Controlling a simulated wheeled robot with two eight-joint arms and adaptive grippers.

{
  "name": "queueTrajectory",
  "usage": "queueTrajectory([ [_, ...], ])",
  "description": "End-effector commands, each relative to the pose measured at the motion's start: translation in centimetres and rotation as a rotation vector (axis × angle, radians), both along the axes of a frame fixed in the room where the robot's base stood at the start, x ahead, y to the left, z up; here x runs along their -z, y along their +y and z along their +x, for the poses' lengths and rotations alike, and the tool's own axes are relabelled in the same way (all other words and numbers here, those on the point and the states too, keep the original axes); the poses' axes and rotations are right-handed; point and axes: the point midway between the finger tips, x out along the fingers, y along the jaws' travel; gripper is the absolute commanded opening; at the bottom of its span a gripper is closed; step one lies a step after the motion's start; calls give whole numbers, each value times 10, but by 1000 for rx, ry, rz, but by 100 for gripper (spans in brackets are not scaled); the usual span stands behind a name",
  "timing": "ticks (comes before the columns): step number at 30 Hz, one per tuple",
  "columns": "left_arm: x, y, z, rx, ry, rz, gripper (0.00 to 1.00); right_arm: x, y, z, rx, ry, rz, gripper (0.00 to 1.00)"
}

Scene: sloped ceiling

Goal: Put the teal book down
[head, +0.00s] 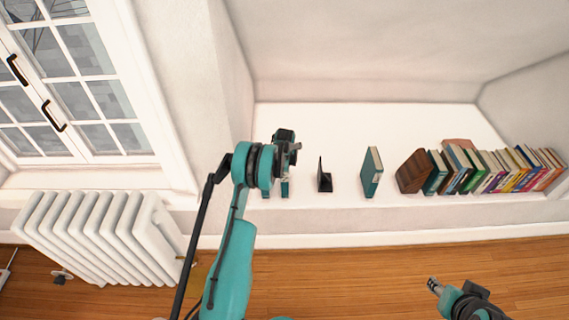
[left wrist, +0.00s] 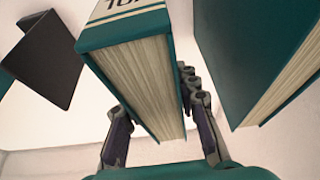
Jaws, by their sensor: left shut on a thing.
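My left gripper (head: 285,172) is over the white ledge and mostly hides what it holds in the head view. In the left wrist view its two fingers (left wrist: 163,132) are shut on a teal book (left wrist: 140,75) with cream pages and a white label with dark letters. A strip of this book (head: 285,187) shows below the gripper in the head view. A second teal book (left wrist: 250,55) is right beside it in the wrist view, apart from it. My right gripper (head: 433,284) is low at the right, over the floor, away from the books; its jaws are too small to read.
A black bookend (head: 324,180) stands right of my left gripper; it also shows in the wrist view (left wrist: 45,60). Another teal book (head: 372,172) stands alone farther right. A brown block (head: 411,173) and a row of books (head: 495,170) fill the right end. A radiator (head: 95,235) stands left.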

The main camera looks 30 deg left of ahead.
Motion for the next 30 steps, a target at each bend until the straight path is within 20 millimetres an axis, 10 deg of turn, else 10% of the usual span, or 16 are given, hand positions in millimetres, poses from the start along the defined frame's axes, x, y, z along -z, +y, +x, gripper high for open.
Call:
queueTrajectory([
  [6, 1, 0, 0, 0, -1, 1, 0, -1, 0, 0, 0, 0, 0, 40],
  [7, 2, 0, 0, 0, 0, 0, 35, -1, 0, 0, 0, 0, 0, 40],
  [9, 2, 0, 0, 0, 0, 0, 51, -1, 0, 0, 0, 0, 0, 40],
  [20, -3, 0, 0, 0, 0, 0, 51, -1, 0, 0, 0, 0, 0, 40],
  [30, -65, -13, -21, 0, 0, 0, 51, -29, 0, 0, 0, 0, 0, 40],
])
